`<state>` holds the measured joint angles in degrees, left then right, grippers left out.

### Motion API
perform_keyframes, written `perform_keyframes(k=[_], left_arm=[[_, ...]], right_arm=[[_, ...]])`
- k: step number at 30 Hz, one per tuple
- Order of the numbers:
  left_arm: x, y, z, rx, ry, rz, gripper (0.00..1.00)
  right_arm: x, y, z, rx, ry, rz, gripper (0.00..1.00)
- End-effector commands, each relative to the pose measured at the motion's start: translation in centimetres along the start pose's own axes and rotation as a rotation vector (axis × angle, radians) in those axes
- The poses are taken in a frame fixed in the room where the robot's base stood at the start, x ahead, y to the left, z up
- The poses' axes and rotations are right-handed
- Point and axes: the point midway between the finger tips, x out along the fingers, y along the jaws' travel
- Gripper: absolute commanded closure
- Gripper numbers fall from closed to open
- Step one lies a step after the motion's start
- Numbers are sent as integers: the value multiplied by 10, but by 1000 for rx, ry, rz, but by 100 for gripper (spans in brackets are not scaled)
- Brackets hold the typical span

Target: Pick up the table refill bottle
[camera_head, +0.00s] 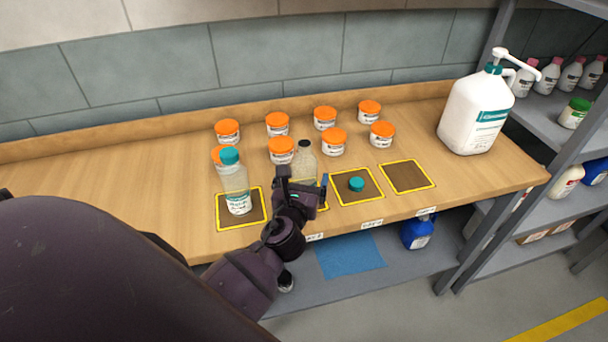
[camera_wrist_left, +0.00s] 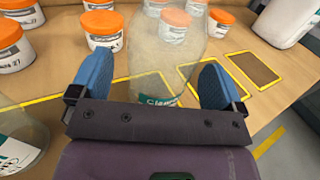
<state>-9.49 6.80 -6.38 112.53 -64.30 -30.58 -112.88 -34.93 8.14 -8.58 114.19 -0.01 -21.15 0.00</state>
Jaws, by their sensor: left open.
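A clear, uncapped bottle (camera_head: 305,163) stands upright on the second yellow-edged mat from the left, partly hidden by my left gripper (camera_head: 303,186). In the left wrist view the clear bottle (camera_wrist_left: 165,60) is just beyond and between the two blue fingertips of the open left gripper (camera_wrist_left: 155,82). The fingers do not visibly pinch it. A similar clear bottle with a teal cap (camera_head: 235,182) stands on the leftmost mat. I cannot tell for certain which bottle is the table refill bottle. My right gripper is not in view.
A teal cap (camera_head: 356,184) lies on the third mat; the rightmost mat (camera_head: 407,176) is empty. Several orange-lidded jars (camera_head: 325,118) stand behind. A large white pump jug (camera_head: 476,112) stands at right, beside a grey shelf rack (camera_head: 545,125). The table's left part is clear.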

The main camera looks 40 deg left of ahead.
Motion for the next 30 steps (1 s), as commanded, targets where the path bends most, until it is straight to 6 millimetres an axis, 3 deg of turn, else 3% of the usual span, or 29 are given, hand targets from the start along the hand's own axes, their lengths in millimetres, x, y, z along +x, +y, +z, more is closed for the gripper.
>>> perform_keyframes(k=[5, 13, 24, 30], left_arm=[[17, 0, -1, 2, 1, -1, 6], [20, 0, -1, 1, 2, -1, 6], [19, 0, -1, 1, 2, -1, 59], [19, 0, -1, 0, 2, -1, 59]], right_arm=[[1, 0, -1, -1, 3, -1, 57], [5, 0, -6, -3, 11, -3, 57], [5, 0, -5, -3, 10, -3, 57], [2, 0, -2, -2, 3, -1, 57]])
